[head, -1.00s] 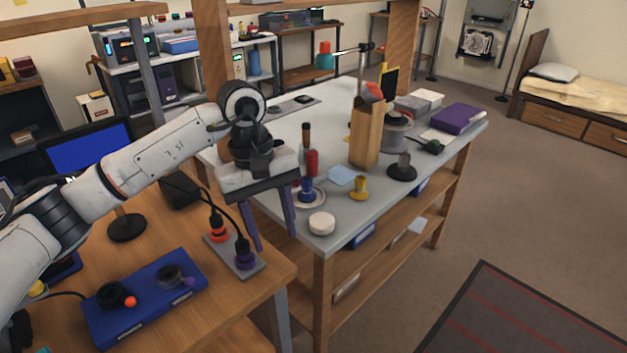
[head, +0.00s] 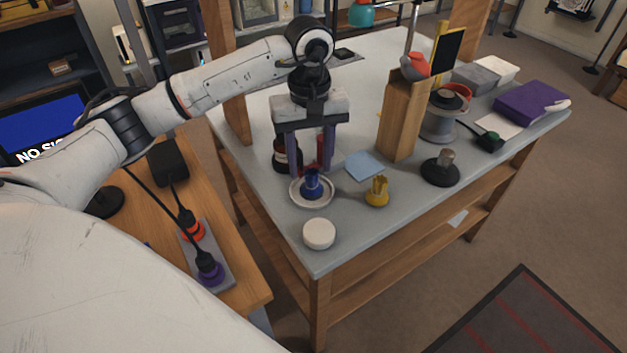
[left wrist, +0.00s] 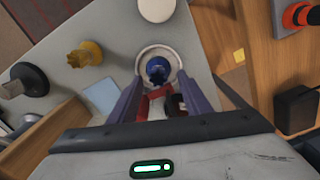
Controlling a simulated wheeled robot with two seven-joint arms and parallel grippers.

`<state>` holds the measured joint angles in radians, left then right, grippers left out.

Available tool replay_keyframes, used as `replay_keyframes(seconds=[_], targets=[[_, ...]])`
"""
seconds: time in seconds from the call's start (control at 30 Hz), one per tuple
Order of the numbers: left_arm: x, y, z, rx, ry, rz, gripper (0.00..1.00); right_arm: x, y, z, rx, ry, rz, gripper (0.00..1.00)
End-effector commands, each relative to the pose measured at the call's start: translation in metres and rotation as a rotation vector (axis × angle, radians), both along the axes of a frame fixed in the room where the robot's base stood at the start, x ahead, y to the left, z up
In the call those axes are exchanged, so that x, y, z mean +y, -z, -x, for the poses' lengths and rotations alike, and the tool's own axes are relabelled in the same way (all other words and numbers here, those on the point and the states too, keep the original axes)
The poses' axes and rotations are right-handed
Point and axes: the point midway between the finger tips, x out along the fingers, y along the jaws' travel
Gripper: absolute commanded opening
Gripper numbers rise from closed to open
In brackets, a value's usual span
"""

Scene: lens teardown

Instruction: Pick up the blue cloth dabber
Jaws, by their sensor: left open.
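The blue cloth dabber (head: 312,184) stands upright on a round white saucer (head: 297,198) near the front left of the grey-topped bench. It also shows in the left wrist view (left wrist: 157,66), just beyond the fingertips. My left gripper (head: 311,172) is open and empty, pointing down. Its two purple fingers appear on either side of the dabber in the head view. I cannot tell whether they touch it. In the left wrist view the left gripper (left wrist: 160,86) shows its fingers spread, with the dabber between their lines. My right gripper is not in view.
A dark bottle (head: 287,157) and a red item stand close behind the fingers. A light blue cloth (head: 364,166), a yellow piece (head: 377,193) and a white round jar (head: 319,234) are nearby. A tall wooden block (head: 399,120) stands to the right.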

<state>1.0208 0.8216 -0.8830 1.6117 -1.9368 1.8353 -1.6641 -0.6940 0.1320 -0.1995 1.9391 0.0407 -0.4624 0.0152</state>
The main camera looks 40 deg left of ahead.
Motion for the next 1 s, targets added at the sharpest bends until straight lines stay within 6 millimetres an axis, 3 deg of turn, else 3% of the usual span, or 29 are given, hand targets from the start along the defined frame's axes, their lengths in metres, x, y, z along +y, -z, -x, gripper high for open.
replay_keyframes(seconds=[0.4,0.7,0.87,1.0], targets=[[0.000,0.050,-0.002,0.002,0.001,0.001,0.44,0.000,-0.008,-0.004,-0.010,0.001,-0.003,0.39],[0.000,0.055,-0.003,-0.002,0.000,0.001,0.44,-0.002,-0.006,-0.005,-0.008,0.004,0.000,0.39],[0.000,0.055,-0.003,-0.002,0.001,0.001,0.18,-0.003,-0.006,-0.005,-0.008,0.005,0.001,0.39],[0.000,0.055,-0.003,-0.002,0.001,0.001,0.18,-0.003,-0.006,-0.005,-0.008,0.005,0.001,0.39]])
